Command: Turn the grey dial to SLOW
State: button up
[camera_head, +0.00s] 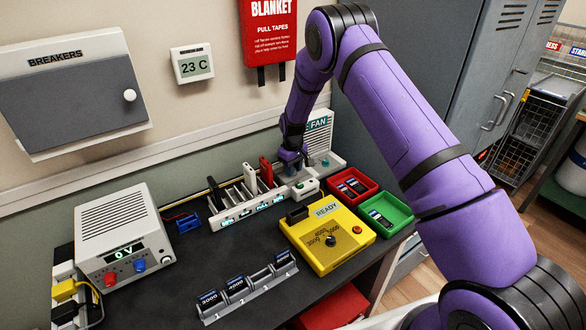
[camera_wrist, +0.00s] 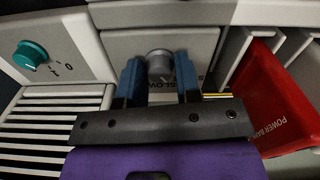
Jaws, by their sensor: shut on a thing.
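The grey dial (camera_wrist: 158,64) sits on a light grey panel and shows between my two fingers in the wrist view. My gripper (camera_wrist: 158,78) has one blue finger on each side of the dial and is shut on it. Lettering that seems to read SLOW (camera_wrist: 180,88) shows just below the dial, partly covered by my fingers. The dial's pointer mark cannot be made out. In the head view my gripper (camera_head: 292,160) reaches down between the slotted rack and the fan (camera_head: 319,125), and the dial is hidden there.
A teal knob (camera_wrist: 30,55) is on the fan base beside the panel. A red power bank (camera_wrist: 275,105) stands close on the other side. The white slotted rack (camera_head: 238,212), red tray (camera_head: 372,182), green tray (camera_head: 405,213) and yellow tester (camera_head: 300,262) stand nearby.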

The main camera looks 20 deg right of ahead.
jog(key=m, duration=0.5)
jog(key=shift+m, duration=0.6)
jog(key=o, duration=0.9)
jog(key=shift+r, duration=0.1)
notch_tip(320, 180, up, 11)
jog(key=shift+f, duration=0.2)
